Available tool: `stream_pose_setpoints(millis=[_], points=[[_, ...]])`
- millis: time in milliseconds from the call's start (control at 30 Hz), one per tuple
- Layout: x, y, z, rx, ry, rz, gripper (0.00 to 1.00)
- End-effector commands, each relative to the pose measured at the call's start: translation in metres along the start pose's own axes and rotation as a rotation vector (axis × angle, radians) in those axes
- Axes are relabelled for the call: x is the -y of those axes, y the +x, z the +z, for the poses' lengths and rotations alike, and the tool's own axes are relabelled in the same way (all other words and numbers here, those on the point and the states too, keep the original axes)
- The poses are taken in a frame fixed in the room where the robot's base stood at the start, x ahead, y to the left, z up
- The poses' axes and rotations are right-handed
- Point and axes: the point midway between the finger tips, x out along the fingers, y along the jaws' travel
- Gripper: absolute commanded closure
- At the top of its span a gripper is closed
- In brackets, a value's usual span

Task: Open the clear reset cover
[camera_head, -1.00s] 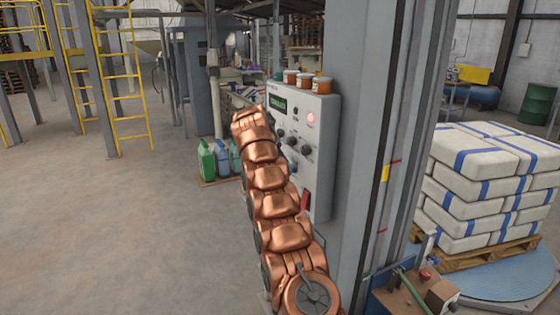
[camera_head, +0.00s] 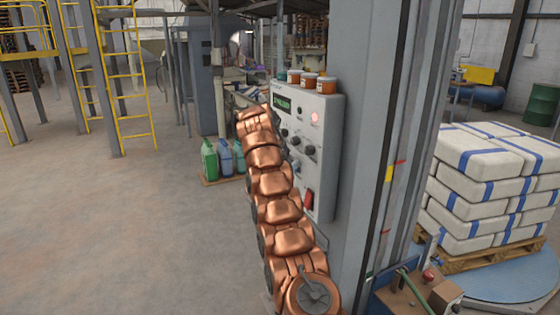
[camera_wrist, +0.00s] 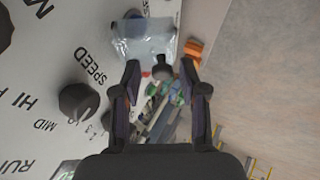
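The clear reset cover (camera_wrist: 145,40) shows at the top of the wrist view as a see-through box at the edge of the panel face. A small dark round knob (camera_wrist: 162,71) shows just below it in the picture. My gripper (camera_wrist: 160,66) is open. Its two fingertips lie on either side of the knob, just below the cover in the picture; I cannot tell whether they touch anything. In the head view my copper arm reaches up in front of the grey control box (camera_head: 325,150), and my gripper and the cover are hidden there.
Orange jars (camera_head: 326,85) stand on the box. A grey column (camera_head: 375,130) rises beside it.

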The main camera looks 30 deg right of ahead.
Motion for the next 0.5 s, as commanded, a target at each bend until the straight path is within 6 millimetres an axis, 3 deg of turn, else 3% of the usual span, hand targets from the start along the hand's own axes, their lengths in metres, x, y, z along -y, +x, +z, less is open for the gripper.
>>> stream_pose_setpoints(millis=[500], points=[[0.0021,-0.0022,0.0,0.001,-0.003,-0.002,0.53]])
